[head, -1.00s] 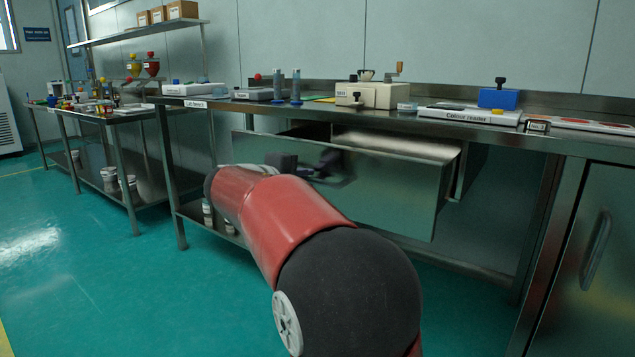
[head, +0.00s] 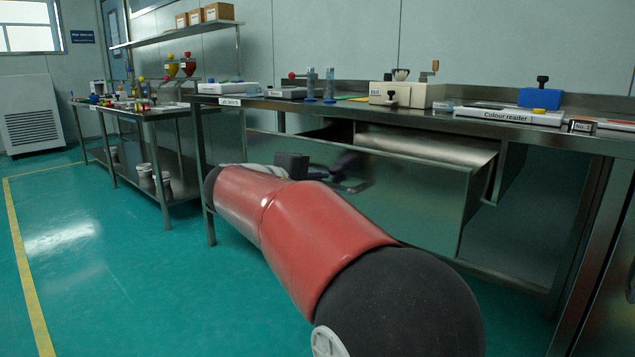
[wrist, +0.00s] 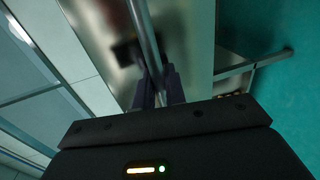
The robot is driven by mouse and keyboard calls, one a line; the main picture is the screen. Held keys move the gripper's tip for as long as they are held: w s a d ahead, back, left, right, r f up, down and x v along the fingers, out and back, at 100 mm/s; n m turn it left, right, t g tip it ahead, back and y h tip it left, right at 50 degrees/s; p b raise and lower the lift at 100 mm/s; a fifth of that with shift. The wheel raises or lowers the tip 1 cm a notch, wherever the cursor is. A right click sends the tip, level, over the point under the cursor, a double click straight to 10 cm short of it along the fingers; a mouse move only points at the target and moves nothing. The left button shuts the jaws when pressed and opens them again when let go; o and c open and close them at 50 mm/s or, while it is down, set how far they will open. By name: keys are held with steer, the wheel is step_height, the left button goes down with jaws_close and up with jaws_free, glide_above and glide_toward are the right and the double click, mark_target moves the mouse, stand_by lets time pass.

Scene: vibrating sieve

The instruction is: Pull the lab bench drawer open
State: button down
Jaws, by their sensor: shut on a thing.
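The bench drawer (head: 425,198) is a grey metal box under the bench top in the head view. It stands open, its front panel well out from the bench frame and its hollow inside showing from above. My gripper (head: 347,170) is at the drawer's front panel, partly hidden behind my red arm. In the wrist view a metal handle bar (wrist: 142,22) runs down between the dark fingers of my gripper (wrist: 158,82), which is shut on it. The handle is mostly hidden in the head view.
The steel bench top (head: 350,106) holds a colour reader (head: 508,116), a beige mill (head: 407,94) and a blue block (head: 540,98). A second table (head: 150,113) stands at left. A cabinet is at far right. The green floor (head: 110,260) at left is clear.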

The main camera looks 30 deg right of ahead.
steer(key=c, duration=1.5)
jaws_free()
steer(key=shift+c, duration=0.2)
steer(key=v, duration=0.7)
steer(key=shift+s+a+p, duration=0.15)
steer(key=shift+a+p, duration=0.15)
steer(key=shift+a, duration=0.1)
steer(key=s+f+m+g+y+p, duration=0.1)
steer(key=s+f+y+p, duration=0.2)
steer(key=s, duration=0.4)
steer(key=s+f+y+p, duration=0.2)
steer(key=s+y+p, duration=0.2)
steer(key=s, duration=0.3)
steer(key=s+a+f+m+y+p, duration=0.3)
steer(key=s+a+f+y, duration=0.3)
steer(key=s, duration=0.5)
steer(key=shift+a+m+t+y+p, duration=0.3)
steer(key=shift+a+t+y+p, duration=0.15)
steer(key=shift+a+y, duration=0.35)
